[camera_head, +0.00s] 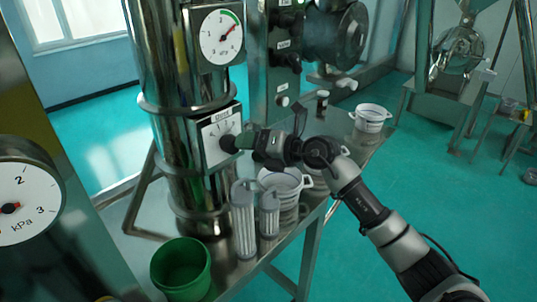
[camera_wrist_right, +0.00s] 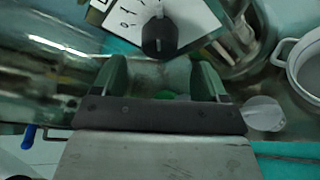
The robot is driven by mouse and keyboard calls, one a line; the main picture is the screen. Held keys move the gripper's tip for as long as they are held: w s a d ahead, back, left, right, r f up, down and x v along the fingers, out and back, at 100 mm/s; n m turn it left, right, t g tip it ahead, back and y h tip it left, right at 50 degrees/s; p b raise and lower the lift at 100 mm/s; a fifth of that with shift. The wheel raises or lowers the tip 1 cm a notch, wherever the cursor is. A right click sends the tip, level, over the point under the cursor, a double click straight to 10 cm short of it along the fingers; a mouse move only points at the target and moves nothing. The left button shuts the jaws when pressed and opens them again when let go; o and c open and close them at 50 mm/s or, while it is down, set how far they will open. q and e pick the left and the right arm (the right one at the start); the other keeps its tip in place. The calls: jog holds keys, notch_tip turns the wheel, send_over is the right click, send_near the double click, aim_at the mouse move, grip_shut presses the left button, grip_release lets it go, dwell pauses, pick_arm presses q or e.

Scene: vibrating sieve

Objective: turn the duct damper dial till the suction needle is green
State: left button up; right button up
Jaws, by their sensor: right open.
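The damper dial is a black knob (camera_wrist_right: 160,36) on a white scale plate (camera_wrist_right: 118,14) with figures. In the head view this plate (camera_head: 219,128) is on the steel duct (camera_head: 165,60), and my gripper partly hides the knob. My right gripper (camera_wrist_right: 160,78) is open, with the knob just beyond its fingertips and roughly centred between them; nothing is held. It also shows in the head view (camera_head: 236,142). The suction gauge (camera_head: 221,37) above has a green arc at its upper right. Its red needle points up and right, near the arc's right end; whether inside is unclear. My left gripper is out of view.
A second kPa gauge (camera_head: 25,205) stands at the left. Clear ribbed cylinders (camera_head: 244,220), a green bucket (camera_head: 181,268) and white-rimmed pots (camera_head: 284,180) stand on the bench below the dial. A dark machine (camera_head: 335,35) stands behind my right arm.

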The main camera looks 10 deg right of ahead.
jog(key=b+v, duration=0.1)
jog(key=v, duration=0.4)
jog(key=shift+d, duration=0.1)
